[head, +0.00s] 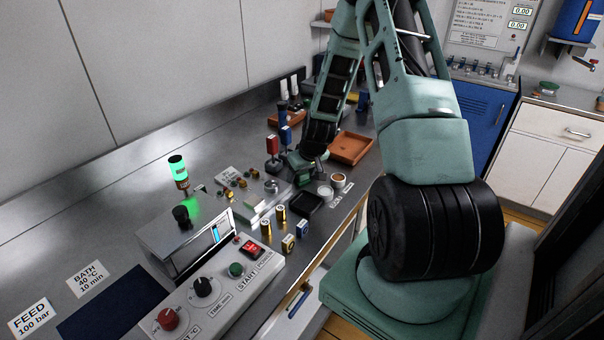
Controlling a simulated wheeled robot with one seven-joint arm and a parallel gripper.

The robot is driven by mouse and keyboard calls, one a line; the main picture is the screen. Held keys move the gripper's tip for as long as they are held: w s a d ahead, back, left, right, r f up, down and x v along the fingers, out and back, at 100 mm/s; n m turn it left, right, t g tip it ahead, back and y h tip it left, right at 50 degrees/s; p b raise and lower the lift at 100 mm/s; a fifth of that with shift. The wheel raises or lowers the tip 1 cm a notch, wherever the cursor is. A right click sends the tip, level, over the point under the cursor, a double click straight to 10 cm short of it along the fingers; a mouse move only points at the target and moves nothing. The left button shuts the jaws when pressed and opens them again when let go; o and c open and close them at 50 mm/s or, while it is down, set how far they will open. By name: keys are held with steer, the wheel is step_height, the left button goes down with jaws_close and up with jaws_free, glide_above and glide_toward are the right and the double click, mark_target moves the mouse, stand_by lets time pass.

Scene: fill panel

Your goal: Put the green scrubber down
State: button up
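My gripper (302,174) is small in the head view, at the end of my arm over the steel bench. It is low above the bench, just behind a black tray (306,203). Its fingers are too small and dark to tell whether they are open or shut, or whether anything is between them. I cannot clearly make out a green scrubber in or near the gripper. A small green object (548,86) lies on the far right counter; I cannot tell what it is.
Red and blue upright items (272,147) stand left of the gripper. A orange-brown tray (351,148) and small cups (338,181) lie to its right. Brass cylinders (280,213) and a control box (215,290) are in front.

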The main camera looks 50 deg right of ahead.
steer(key=shift+r, duration=0.1)
steer(key=shift+s+r, duration=0.15)
steer(key=shift+r, duration=0.4)
steer(key=b+v, duration=0.1)
steer(key=v, duration=1)
steer(key=a+r+n+g+y, duration=0.1)
steer(key=a+r+n, duration=0.15)
steer(key=a, duration=1.05)
steer(key=a+r+n+g+y, duration=0.1)
steer(key=a+r+n+y, duration=0.15)
steer(key=a, duration=1.05)
steer(key=s+a+r+n+g+h, duration=0.1)
steer(key=s+a+n, duration=0.5)
steer(key=s+a, duration=1.1)
steer(key=shift+s+r+g, duration=0.7)
steer(key=shift+s+r, duration=0.05)
steer(key=shift+r, duration=0.25)
steer(key=shift+h, duration=0.25)
steer(key=shift+c, duration=0.3)
